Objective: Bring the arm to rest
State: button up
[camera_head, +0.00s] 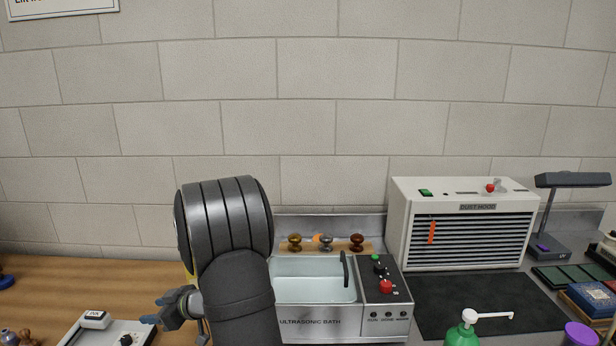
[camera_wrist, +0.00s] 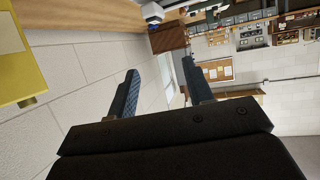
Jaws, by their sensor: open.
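My arm (camera_head: 232,285) rises in front of the bench at the left of centre in the head view, with its dark links covering the left part of the ultrasonic bath (camera_head: 310,325). My gripper (camera_head: 155,310) points left, low in front of the wooden bench top. In the wrist view my gripper (camera_wrist: 160,88) has its two fingers well apart with nothing between them.
A white device with a labelled block (camera_head: 95,320) lies below left of my gripper. The dust hood (camera_head: 465,225), a dark mat (camera_head: 480,305), a green pump bottle (camera_head: 462,335) and a lamp (camera_head: 572,180) stand right. Three small knobbed pieces (camera_head: 326,243) stand behind the bath. The wood (camera_head: 60,285) at left is mostly clear.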

jog(key=w+d+r+m+t+h, duration=0.3)
jog(key=w+d+r+m+t, duration=0.3)
jog(key=d+r, duration=0.4)
jog(key=w+d+r+m+t+h, duration=0.35)
jog(key=w+d+r, duration=0.4)
jog(key=d, duration=0.45)
jog(key=s+d+m+h, duration=0.2)
jog(key=d+m+h, duration=0.2)
jog(key=d, duration=0.6)
jog(key=shift+s+d+r+t, duration=0.15)
jog(key=shift+s+r+t, duration=0.1)
jog(key=shift+t, duration=0.2)
jog(key=w+a+n+g+y, duration=0.1)
jog(key=w+a+n+y, duration=0.1)
jog(key=a, duration=0.8)
jog(key=shift+a+n+g+y, duration=0.15)
jog(key=shift+n+g+y, duration=0.15)
jog(key=shift+n+y, duration=0.55)
